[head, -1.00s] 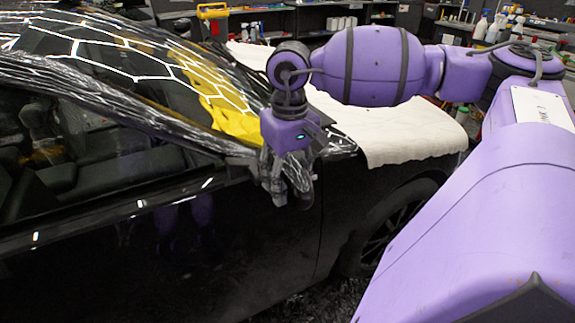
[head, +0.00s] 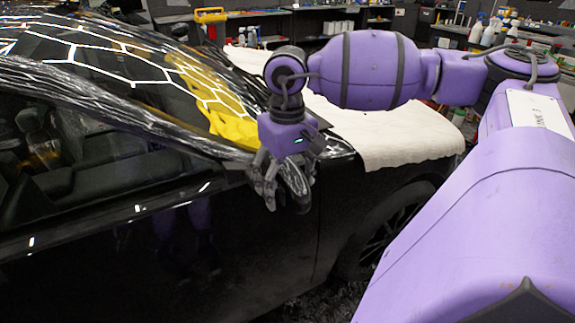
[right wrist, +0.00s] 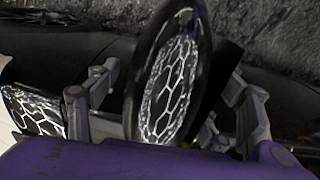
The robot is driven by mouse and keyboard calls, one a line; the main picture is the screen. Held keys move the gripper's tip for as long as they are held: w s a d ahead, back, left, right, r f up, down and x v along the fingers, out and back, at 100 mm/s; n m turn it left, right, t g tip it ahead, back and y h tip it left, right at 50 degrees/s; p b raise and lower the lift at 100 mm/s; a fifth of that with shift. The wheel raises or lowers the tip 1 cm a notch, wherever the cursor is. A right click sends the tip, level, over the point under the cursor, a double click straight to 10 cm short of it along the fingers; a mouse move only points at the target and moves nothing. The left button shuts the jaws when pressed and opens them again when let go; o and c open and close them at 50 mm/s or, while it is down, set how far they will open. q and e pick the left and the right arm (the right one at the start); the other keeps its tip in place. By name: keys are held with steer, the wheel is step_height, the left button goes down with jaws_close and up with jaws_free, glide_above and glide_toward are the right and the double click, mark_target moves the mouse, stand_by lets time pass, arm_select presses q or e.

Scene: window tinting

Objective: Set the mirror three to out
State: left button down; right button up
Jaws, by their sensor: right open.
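The side mirror (head: 296,184) of the black car sticks out from the door, partly hidden behind my right gripper (head: 274,188) in the head view. In the right wrist view the mirror (right wrist: 172,85) is a dark rounded shell with bright hexagonal light reflections. It stands between the two grey fingers of my right gripper (right wrist: 168,105). The fingers are spread on either side of it, and I cannot tell whether either one touches it. My left gripper is not in view.
The black car door (head: 150,255) and side window fill the left. A white cloth (head: 400,130) covers the hood, and a yellow cloth (head: 232,125) shows by the windshield. Shelves with bottles (head: 487,30) stand at the back.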

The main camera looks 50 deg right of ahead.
step_height(320, 180, up, 12)
stand_by(0.5)
stand_by(0.5)
